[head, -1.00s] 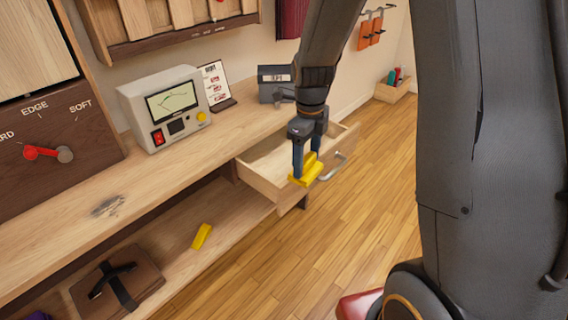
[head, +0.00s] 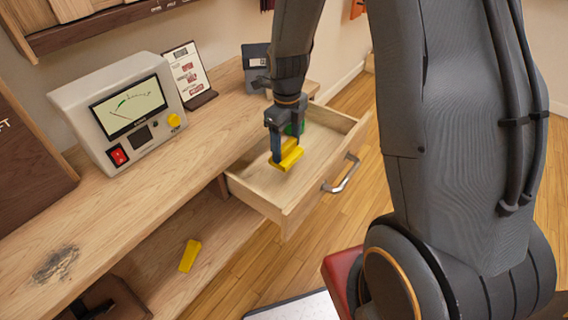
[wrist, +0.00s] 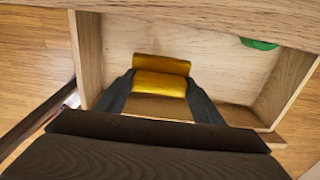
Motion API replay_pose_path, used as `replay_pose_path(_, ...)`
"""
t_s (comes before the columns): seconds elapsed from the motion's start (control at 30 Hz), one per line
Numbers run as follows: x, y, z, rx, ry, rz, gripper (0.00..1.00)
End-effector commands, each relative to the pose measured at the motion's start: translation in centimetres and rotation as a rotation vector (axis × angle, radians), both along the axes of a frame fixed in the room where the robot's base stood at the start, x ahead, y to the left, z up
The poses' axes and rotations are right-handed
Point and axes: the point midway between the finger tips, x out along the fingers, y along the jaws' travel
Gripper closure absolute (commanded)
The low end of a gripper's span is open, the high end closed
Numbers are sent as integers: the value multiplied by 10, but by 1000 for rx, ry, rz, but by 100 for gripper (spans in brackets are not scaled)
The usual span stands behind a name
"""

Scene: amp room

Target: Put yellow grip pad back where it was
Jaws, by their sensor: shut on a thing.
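My gripper (head: 287,150) is shut on a yellow grip pad (head: 288,157) and holds it over the open wooden drawer (head: 255,185). In the wrist view the pad (wrist: 160,84) sits between my two fingers, with the drawer's bare floor (wrist: 212,62) around it. I cannot tell whether the pad touches the drawer floor. A second yellow piece (head: 190,255) lies on the lower shelf below the bench.
A meter box (head: 122,110) and a card stand (head: 190,75) stand on the bench. The drawer's metal handle (head: 343,174) sticks out to the right.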

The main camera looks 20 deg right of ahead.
Motion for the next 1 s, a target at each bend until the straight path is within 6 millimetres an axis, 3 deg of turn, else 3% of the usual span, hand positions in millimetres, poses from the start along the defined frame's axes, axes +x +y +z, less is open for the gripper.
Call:
replay_pose_path(0.1, -1, 0, -20, 0, 4, 0, 62)
replay_pose_path(0.6, -1, 0, -71, 0, 1, 0, 62)
replay_pose_path(1.0, 0, 0, -76, 0, 0, 0, 62)
